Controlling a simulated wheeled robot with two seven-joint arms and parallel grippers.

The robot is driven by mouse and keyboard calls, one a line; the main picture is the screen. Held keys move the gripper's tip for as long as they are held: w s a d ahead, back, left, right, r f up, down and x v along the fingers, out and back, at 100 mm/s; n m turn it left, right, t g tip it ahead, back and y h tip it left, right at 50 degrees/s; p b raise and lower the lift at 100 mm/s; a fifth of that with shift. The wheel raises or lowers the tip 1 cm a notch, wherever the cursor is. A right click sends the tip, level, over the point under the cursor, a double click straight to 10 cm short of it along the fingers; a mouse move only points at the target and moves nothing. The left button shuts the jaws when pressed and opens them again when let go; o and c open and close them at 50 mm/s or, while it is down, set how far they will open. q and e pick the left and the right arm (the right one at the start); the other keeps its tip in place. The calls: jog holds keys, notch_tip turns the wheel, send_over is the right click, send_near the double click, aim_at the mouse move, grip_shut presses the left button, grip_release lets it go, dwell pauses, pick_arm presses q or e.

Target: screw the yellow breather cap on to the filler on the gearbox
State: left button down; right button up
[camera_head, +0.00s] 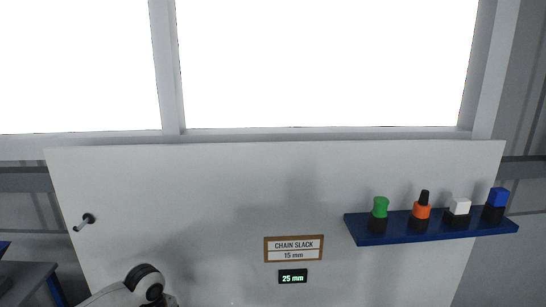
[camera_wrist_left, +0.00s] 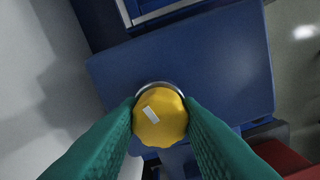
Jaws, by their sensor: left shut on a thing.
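The yellow breather cap (camera_wrist_left: 160,117) shows in the left wrist view, with a small white mark on its top. My left gripper (camera_wrist_left: 160,120) has its two green fingers shut on the cap, one at each side. A silvery ring (camera_wrist_left: 158,84) shows along the cap's far edge, over a blue block-like surface (camera_wrist_left: 220,65) that looks like the gearbox. The cap hides what lies under it, so I cannot tell whether it sits on the filler. In the head view only a part of my arm shows at the bottom left. My right gripper is in neither view.
In the head view a white panel (camera_head: 200,200) carries a "CHAIN SLACK 15 mm" sign (camera_head: 294,249) and a display reading 25 mm (camera_head: 293,276). A blue shelf (camera_head: 400,238) holds several coloured knobs. A red part (camera_wrist_left: 282,158) lies at the lower right of the wrist view.

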pick_arm(q)
jog(key=m, duration=0.3)
jog(key=shift+s+f, duration=0.1)
jog(key=shift+m, duration=0.8)
jog(key=m, duration=0.5)
jog(key=shift+a, duration=0.1)
jog(key=c, duration=0.9)
grip_release()
jog(key=shift+f, duration=0.1)
jog(key=shift+c, duration=0.2)
